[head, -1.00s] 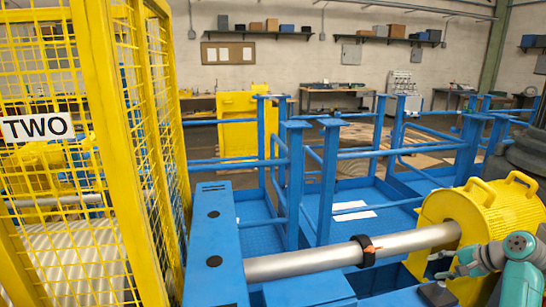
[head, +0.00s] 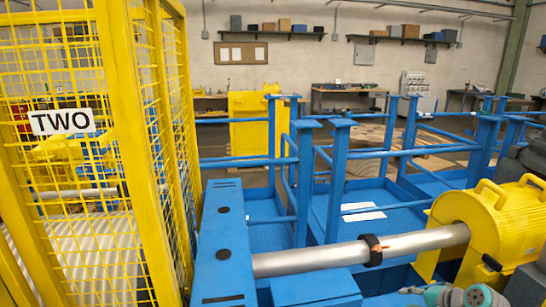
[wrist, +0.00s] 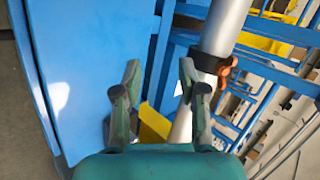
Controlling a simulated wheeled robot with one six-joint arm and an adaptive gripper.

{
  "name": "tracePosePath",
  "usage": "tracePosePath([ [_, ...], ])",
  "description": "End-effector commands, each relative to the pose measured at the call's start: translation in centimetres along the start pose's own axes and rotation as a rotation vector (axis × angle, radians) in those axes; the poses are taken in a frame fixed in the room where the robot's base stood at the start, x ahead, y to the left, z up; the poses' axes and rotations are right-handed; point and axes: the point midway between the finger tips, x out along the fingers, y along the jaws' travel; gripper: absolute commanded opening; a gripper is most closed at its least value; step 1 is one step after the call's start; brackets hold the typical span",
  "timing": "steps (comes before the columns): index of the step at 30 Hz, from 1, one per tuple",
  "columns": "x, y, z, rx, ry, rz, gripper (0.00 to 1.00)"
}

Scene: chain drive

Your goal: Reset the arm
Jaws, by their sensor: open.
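My gripper (wrist: 160,75) is open and empty in the wrist view, its two dark green fingers spread apart. A silver shaft (wrist: 226,28) with a dark collar and orange clamp (wrist: 222,68) passes beyond and beside the right finger; I cannot tell the exact gap. In the head view, only a teal part of my arm shows at the bottom right edge, and the fingers are not clearly visible. There the shaft (head: 320,258) runs from a blue beam to a yellow ribbed housing (head: 508,222), with the collar (head: 373,250) around it.
A yellow mesh guard (head: 100,160) with a sign reading TWO stands on the left. The blue beam (head: 222,240) and blue railings (head: 335,180) fill the middle. A blue panel (wrist: 95,70) lies close at left in the wrist view. Workbenches (head: 350,95) stand at the back wall.

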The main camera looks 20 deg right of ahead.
Motion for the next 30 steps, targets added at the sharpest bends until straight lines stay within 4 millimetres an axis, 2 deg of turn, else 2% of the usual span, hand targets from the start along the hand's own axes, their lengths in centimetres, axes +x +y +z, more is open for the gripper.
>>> tracePosePath([
  [1,1.6,1.1,2.1,-0.016,0.003,0.001,0.41],
  [6,5.0,4.1,8.0,-0.094,0.048,-0.008,0.41],
  [13,7.2,8.3,15.9,-0.220,0.110,-0.012,0.41],
  [18,7.2,11.2,21.0,-0.320,0.153,-0.015,0.41],
  [23,6.0,13.9,25.8,-0.429,0.191,-0.018,0.41],
  [30,2.1,17.5,32.2,-0.618,0.248,-0.033,0.41],
])
